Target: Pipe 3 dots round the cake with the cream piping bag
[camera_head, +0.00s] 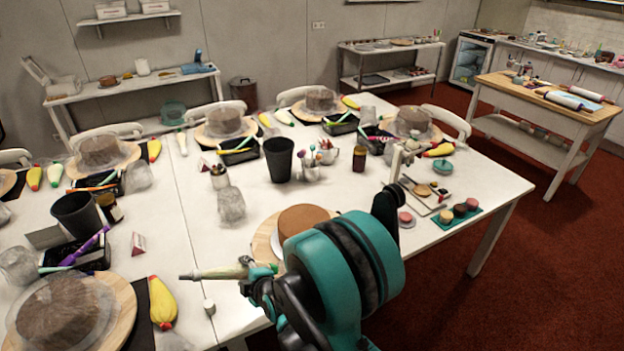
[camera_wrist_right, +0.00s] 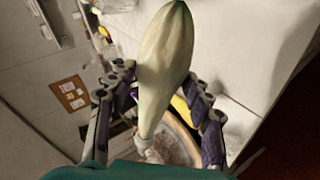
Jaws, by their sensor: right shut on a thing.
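The cream piping bag (camera_head: 222,272) is pale cream-green and lies nearly level in the head view, its narrow end to the left. In the right wrist view the bag (camera_wrist_right: 165,62) is between both fingers. The cake (camera_head: 303,220) is round and plain brown on top, on a round wooden turntable (camera_head: 262,243). My right arm hides its front and right side. My left gripper is not in view.
Several plastic-covered cakes stand around the table, one at near left (camera_head: 62,315) with a yellow piping bag (camera_head: 162,302) beside it. A black cup (camera_head: 279,158) and a clear crumpled wrap (camera_head: 230,204) stand behind the cake. A small white cylinder (camera_head: 209,307) stands near the front edge.

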